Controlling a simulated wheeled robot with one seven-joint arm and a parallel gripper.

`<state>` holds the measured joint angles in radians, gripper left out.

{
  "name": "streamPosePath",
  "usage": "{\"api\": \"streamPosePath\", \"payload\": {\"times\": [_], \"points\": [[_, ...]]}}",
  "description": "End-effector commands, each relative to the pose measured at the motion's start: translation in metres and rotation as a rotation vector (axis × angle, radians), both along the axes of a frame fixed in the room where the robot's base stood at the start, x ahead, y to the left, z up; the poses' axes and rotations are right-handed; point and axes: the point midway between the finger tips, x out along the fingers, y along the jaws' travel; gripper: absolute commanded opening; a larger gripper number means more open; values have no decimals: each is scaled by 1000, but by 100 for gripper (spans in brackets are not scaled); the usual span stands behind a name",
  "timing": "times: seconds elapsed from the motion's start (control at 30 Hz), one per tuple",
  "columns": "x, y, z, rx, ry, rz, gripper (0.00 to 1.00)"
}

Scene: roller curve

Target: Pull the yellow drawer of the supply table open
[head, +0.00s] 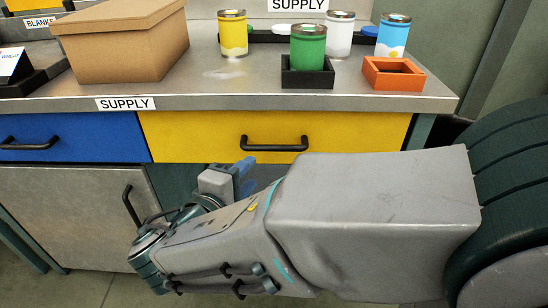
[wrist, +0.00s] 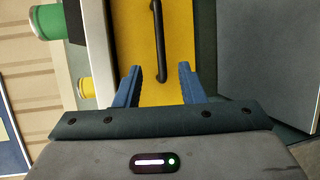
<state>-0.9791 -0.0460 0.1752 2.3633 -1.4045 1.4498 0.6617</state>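The yellow drawer (head: 200,135) is under the supply table top (head: 225,103), to the right of a blue drawer. Its front looks flush with the table. Its black bar handle (head: 274,144) is in the middle of the front. In the wrist view the yellow drawer (wrist: 190,25) fills the middle, and the handle (wrist: 158,45) runs up the picture. My gripper (wrist: 160,72) is open, its blue fingers on either side of the handle's lower end. I cannot tell whether they touch it. In the head view my arm hides most of the gripper.
A blue drawer (head: 80,130) and a grey cabinet door (head: 75,215) are to the left. On the table top stand a cardboard box (head: 125,45), several cans, a black tray (head: 308,78) and an orange tray (head: 393,82). Floor shows at lower left.

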Motion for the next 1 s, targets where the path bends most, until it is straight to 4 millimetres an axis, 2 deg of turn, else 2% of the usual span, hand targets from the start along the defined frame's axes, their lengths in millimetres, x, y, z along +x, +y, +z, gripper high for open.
{"api": "streamPosePath", "payload": {"times": [0.17, 0.7, 0.83, 1.0], "points": [[12, -3, -4, -2, -7, 6, 36], [105, -47, -25, -3, -5, 4, 36], [117, -52, -27, -3, -5, 5, 36], [122, -55, -27, -3, -5, 7, 36]]}}
